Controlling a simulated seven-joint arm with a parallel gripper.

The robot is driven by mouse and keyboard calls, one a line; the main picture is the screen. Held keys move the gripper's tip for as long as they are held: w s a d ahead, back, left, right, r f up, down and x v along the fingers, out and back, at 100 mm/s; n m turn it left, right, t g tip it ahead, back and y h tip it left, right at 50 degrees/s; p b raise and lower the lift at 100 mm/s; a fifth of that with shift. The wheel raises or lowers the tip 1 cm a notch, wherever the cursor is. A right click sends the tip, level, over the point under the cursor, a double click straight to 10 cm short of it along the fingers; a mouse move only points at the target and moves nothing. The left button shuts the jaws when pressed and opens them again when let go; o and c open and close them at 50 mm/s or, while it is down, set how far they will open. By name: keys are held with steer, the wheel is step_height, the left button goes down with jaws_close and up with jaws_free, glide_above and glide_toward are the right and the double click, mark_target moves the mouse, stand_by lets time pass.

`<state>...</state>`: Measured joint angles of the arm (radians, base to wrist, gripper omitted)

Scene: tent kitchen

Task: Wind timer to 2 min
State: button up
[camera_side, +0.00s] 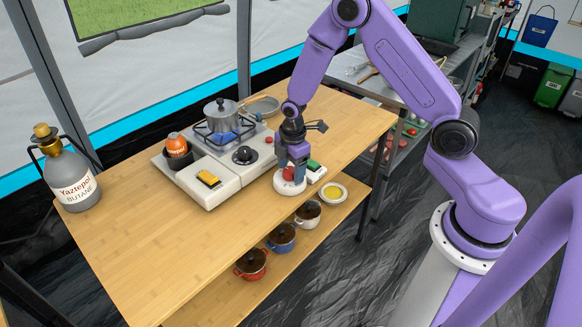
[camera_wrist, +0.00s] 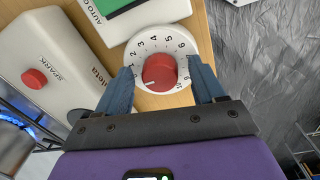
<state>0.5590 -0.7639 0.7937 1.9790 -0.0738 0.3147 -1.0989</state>
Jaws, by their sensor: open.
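The timer (camera_wrist: 183,40) is a round white dial with black numbers and a red knob (camera_wrist: 160,70) at its centre. It sits near the right edge of the wooden table; its white base (camera_side: 289,187) also shows in the side view. My gripper (camera_side: 291,163) is over the timer, pointing down. In the wrist view my gripper (camera_wrist: 163,76) is open, with one blue finger on each side of the knob and visible gaps between. A white mark on the knob points to the lower left. The left finger covers part of the low numbers, so the exact reading is unclear.
A white stove (camera_side: 215,182) with a lit burner and steel pot (camera_side: 221,115) stands left of the timer. A butane bottle (camera_side: 70,178) stands far left. The table's front left is clear.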

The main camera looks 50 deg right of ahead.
steer(key=c, duration=1.1)
steer(key=shift+o, duration=0.2)
steer(key=shift+m, duration=0.4)
steer(key=m, duration=0.4)
steer(key=shift+m, duration=0.3)
steer(key=m, duration=0.4)
steer(key=shift+a+m, duration=0.1)
steer(key=shift+m, duration=0.2)
steer(key=o, duration=1.1)
steer(key=shift+c, duration=0.2)
